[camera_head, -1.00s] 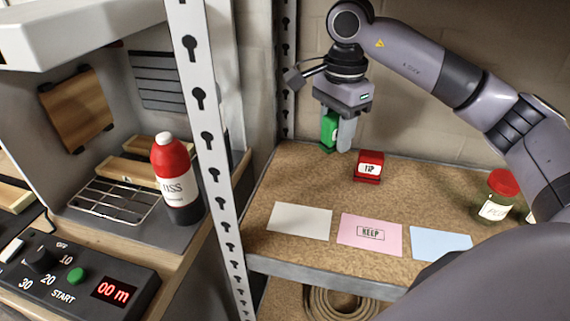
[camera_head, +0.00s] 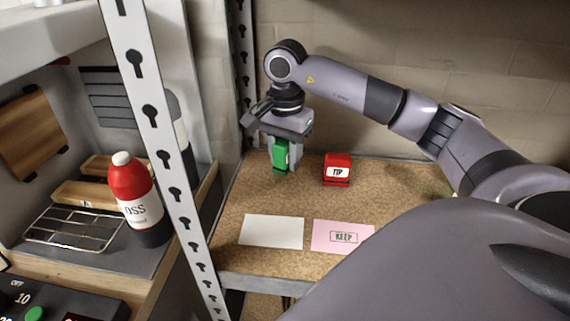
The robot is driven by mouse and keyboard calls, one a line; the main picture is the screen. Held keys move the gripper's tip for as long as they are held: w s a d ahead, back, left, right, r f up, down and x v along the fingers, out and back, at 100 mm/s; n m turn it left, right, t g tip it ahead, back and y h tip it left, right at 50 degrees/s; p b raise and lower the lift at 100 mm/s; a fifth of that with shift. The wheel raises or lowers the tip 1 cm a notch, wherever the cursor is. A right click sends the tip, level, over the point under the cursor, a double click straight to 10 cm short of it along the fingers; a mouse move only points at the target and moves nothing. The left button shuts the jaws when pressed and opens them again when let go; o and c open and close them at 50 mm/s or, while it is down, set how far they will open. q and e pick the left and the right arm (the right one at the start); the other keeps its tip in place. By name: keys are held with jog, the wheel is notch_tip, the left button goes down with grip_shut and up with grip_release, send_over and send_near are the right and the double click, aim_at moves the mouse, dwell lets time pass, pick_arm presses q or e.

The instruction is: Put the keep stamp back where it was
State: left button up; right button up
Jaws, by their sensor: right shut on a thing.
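A green stamp (camera_head: 281,153) is between the fingers of my right gripper (camera_head: 282,165), at the back left of the cork-topped shelf (camera_head: 232,211). My right gripper is shut on it, and a finger hides part of the stamp. I cannot tell if its base touches the shelf. A red stamp (camera_head: 337,170) with a white label stands to the right of it, apart from the gripper. A pink card (camera_head: 325,240) printed KEEP lies near the front of the shelf. My left gripper is not in view.
A white card (camera_head: 272,231) lies left of the pink card. A perforated metal post (camera_head: 160,150) stands at the shelf's left. Beyond it are a red-and-dark bottle (camera_head: 131,188) and a wire rack (camera_head: 72,229). My arm covers the shelf's right part.

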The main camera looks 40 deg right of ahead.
aim_at(285, 166)
notch_tip(285, 166, down, 2)
jog(key=shift+f, duration=0.35)
jog(key=shift+f, duration=0.15)
jog(key=o, duration=0.8)
jog(key=shift+o, duration=0.2)
